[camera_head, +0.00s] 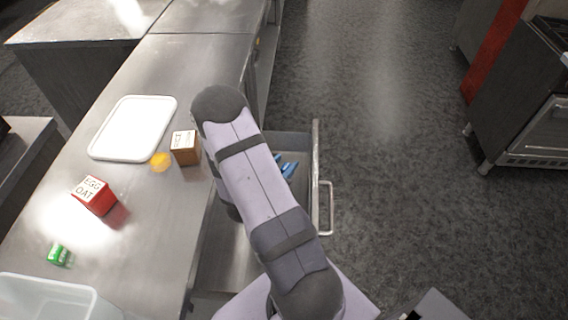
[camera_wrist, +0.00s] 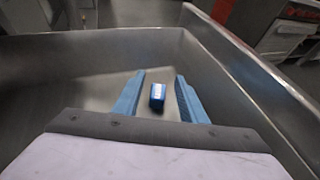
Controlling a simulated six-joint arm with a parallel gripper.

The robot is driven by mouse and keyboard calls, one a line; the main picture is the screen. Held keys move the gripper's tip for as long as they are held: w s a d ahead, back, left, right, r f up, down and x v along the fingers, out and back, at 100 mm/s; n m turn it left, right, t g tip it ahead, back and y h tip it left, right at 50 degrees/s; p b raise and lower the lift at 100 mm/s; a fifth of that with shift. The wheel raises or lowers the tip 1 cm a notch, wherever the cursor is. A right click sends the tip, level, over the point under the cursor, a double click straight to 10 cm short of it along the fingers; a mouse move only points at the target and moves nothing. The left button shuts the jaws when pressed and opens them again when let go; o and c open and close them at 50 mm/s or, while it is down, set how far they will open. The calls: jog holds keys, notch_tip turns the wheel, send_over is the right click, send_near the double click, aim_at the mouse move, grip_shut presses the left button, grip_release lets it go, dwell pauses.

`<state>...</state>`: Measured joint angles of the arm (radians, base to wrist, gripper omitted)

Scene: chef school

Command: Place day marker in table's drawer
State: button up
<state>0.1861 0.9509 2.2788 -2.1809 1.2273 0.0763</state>
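The table's drawer (camera_head: 317,150) is pulled open on the right side of the steel table. Its inside, with bare metal walls (camera_wrist: 90,55), fills much of the wrist view. A small blue block with a white label (camera_wrist: 157,96), apparently the day marker, shows inside the drawer. My gripper (camera_wrist: 160,84) has blue fingers, spread apart, reaching into the drawer. The block appears between them with a gap on each side. I cannot tell whether it rests on the drawer floor. In the head view my arm hides part of the drawer, and only blue finger parts (camera_head: 288,168) show.
On the table (camera_head: 150,215) are a white tray (camera_head: 133,128), a brown labelled box (camera_head: 185,147), an orange round item (camera_head: 160,161), a red labelled box (camera_head: 95,195), a small green block (camera_head: 59,254) and a clear bin (camera_head: 45,300). The floor (camera_head: 400,200) right of the drawer is clear.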

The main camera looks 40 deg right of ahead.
jog(key=shift+r+p, duration=0.45)
jog(key=shift+p, duration=0.2)
jog(key=p+v, duration=0.3)
jog(key=v, duration=0.7)
jog(key=shift+a+r, duration=0.2)
jog(key=shift+p+v, duration=0.45)
jog(key=shift+v, duration=0.4)
jog(key=shift+s, duration=0.1)
